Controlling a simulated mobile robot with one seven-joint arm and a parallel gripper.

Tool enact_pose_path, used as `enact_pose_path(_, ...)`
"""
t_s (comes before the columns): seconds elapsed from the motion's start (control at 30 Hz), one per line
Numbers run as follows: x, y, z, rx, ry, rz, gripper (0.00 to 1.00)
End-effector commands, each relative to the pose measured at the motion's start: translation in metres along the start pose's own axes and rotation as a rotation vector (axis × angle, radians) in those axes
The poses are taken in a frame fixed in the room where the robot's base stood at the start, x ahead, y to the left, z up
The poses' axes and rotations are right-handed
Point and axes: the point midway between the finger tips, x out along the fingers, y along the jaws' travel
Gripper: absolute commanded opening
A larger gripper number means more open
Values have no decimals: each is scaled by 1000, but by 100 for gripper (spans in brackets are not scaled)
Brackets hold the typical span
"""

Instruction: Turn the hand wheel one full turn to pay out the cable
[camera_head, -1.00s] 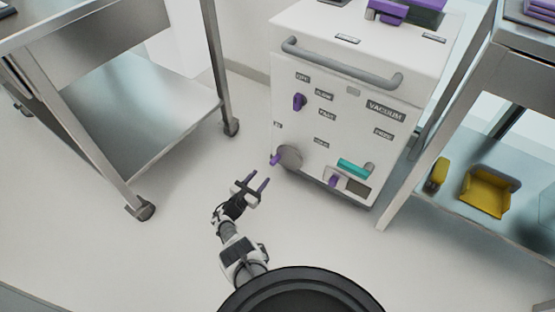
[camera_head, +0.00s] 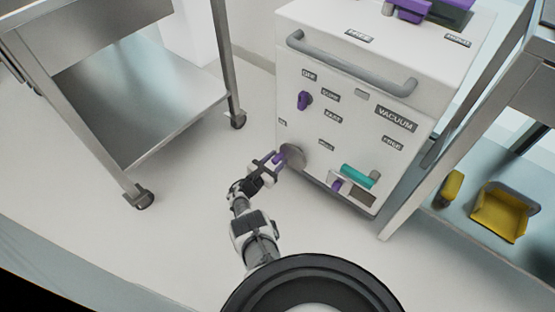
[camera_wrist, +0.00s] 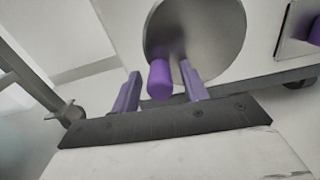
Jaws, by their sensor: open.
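The hand wheel is a grey disc (camera_head: 294,155) low on the front of the white machine. It also fills the top middle of the wrist view (camera_wrist: 205,35). Its purple handle (camera_wrist: 160,78) sticks out from the disc towards me. My gripper (camera_head: 276,160) is at the wheel, with its two purple fingers pointing at the disc. In the wrist view my gripper (camera_wrist: 162,88) is open, with the handle between the fingers, nearer the left one. I cannot tell whether a finger touches the handle or the disc.
The white machine (camera_head: 345,110) also carries a purple knob (camera_head: 304,100), a grey bar handle (camera_head: 350,66) and a teal cylinder (camera_head: 358,174). A steel cart (camera_head: 150,110) stands left. A shelf with yellow bins (camera_head: 503,212) stands right. Floor between is clear.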

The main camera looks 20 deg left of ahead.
Motion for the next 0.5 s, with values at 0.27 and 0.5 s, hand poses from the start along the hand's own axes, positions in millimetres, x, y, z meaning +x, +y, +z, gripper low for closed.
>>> enact_pose_path(0.27, 0, 0, 0, 0, 0, 0, 22)
enact_pose_path(0.5, 0, 0, 0, -1, -1, 0, 0)
